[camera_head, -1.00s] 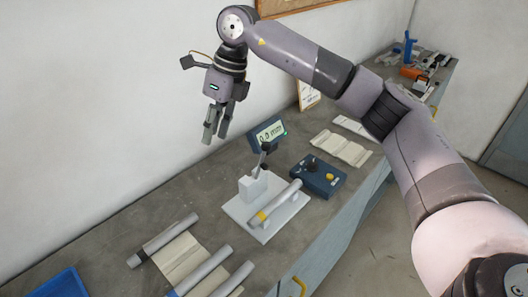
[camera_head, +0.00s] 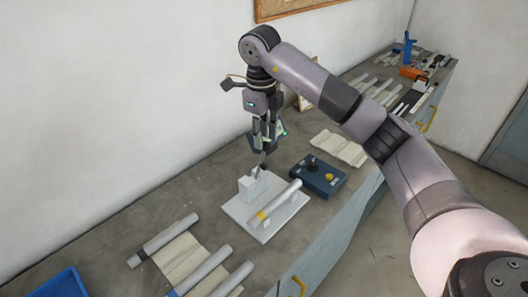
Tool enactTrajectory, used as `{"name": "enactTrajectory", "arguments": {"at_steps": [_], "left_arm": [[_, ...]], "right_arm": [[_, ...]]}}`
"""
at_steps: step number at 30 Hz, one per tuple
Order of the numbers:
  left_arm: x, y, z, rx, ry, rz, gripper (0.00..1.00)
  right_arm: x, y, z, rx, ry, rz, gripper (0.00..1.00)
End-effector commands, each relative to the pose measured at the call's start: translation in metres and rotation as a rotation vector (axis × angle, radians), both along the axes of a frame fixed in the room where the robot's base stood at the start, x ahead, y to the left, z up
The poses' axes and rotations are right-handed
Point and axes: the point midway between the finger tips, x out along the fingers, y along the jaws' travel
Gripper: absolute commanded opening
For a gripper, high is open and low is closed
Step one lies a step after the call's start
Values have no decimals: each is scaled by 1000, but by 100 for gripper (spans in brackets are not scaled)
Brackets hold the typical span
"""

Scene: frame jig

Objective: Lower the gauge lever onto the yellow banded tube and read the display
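The gauge is a white base plate (camera_head: 238,212) with a white block (camera_head: 247,188) and a dark lever (camera_head: 261,168) raised at an angle. The tube (camera_head: 282,199) with a yellow band (camera_head: 262,216) lies in the gauge's holder, to the right of the block. The lever is up, apart from the tube. My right gripper (camera_head: 265,147) points down at the lever's top, its fingers apart; whether they touch the lever's knob I cannot tell. The display (camera_head: 282,132) is mostly hidden behind the gripper, and its reading cannot be seen. My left gripper is not in view.
A blue control box (camera_head: 318,178) with a black knob and yellow button stands right of the gauge. Several grey tubes (camera_head: 205,270) lie at the front left, beside a blue tray (camera_head: 62,285). A beige ribbed pad (camera_head: 340,148) lies behind the box. The wall runs close along the left.

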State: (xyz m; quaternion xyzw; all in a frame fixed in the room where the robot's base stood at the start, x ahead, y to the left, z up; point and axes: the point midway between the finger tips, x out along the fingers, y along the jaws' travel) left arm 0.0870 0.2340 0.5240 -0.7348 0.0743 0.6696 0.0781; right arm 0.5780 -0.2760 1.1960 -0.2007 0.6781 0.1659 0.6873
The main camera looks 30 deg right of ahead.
Motion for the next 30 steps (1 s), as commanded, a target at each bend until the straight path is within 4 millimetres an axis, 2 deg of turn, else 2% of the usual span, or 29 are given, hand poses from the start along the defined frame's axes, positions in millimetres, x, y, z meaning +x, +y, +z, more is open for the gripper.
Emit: {"name": "enactTrajectory", "arguments": {"at_steps": [1, 6, 12, 22, 30], "left_arm": [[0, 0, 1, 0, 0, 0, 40], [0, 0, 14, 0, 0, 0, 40], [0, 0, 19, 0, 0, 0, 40], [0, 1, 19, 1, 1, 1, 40], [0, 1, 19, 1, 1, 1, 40]], "right_arm": [[-1, 0, -11, 3, 5, 0, 29], [0, -2, -38, -1, 3, 0, 29], [1, -3, -59, -1, 2, 0, 29], [2, -3, -63, 0, -1, 1, 29], [2, -3, -63, 0, -1, 1, 12]]}}
